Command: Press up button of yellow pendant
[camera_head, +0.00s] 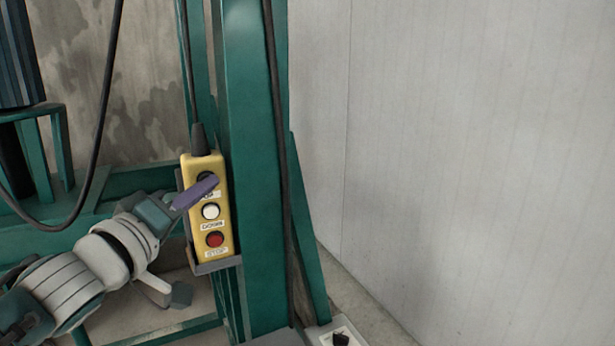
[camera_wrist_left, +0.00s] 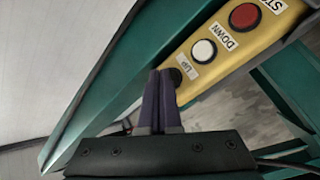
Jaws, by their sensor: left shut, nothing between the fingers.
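The yellow pendant (camera_head: 222,167) hangs upright in a grey holder on a green post in the head view. It has a dark up button at the top, a white down button (camera_head: 210,211) and a red stop button (camera_head: 215,239). My left gripper (camera_head: 208,184) is shut and empty, its purple fingertips over the up button and partly hiding it. In the left wrist view the shut fingers (camera_wrist_left: 163,75) reach to the edge of the dark up button (camera_wrist_left: 175,77), beside the UP label. I cannot tell whether they touch it. My right gripper is not in view.
The green post (camera_head: 252,170) stands right behind the pendant, with a black cable (camera_head: 275,100) along it. Another black cable (camera_head: 104,110) hangs at the left. A pale panelled wall (camera_head: 470,150) fills the right side.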

